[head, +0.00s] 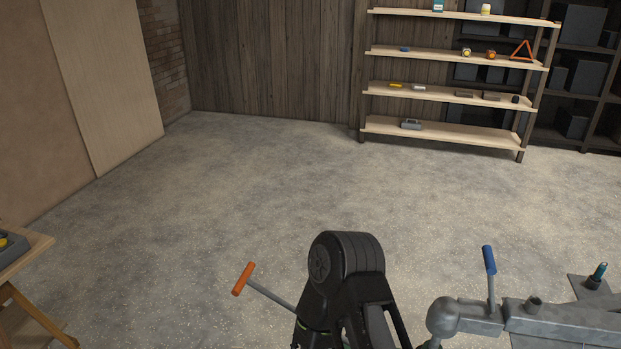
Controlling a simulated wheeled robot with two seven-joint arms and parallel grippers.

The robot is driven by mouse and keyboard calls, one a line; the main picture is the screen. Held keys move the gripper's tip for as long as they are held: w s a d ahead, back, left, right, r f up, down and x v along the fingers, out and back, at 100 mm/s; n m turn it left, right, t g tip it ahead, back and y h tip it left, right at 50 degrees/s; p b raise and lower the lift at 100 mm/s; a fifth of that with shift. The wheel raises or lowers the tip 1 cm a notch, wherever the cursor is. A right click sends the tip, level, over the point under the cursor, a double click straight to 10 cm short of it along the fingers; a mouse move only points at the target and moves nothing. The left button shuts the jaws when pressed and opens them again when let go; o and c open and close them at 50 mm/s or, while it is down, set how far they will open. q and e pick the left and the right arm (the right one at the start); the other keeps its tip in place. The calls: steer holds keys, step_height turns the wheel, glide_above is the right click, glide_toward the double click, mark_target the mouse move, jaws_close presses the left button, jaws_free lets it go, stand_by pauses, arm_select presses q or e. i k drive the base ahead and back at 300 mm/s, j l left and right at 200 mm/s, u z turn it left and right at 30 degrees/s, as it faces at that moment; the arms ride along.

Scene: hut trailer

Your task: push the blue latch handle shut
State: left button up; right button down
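The blue latch handle (489,260) is at the lower right of the head view. It stands nearly upright, tilted slightly left, on a thin grey stem rising from the grey coupler (478,316). The coupler has a rounded ball-like end at its left and runs off to the right. Neither of my grippers shows in the view, and nothing is seen touching the blue handle.
A black jointed part rises at bottom centre, left of the coupler. An orange handle (243,279) on a grey rod sticks out left of it. A wooden bench (30,248) is at the left edge, shelves (450,130) at the back. Open floor lies between.

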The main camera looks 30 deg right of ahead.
mark_target(488, 257)
steer(key=z, duration=2.25)
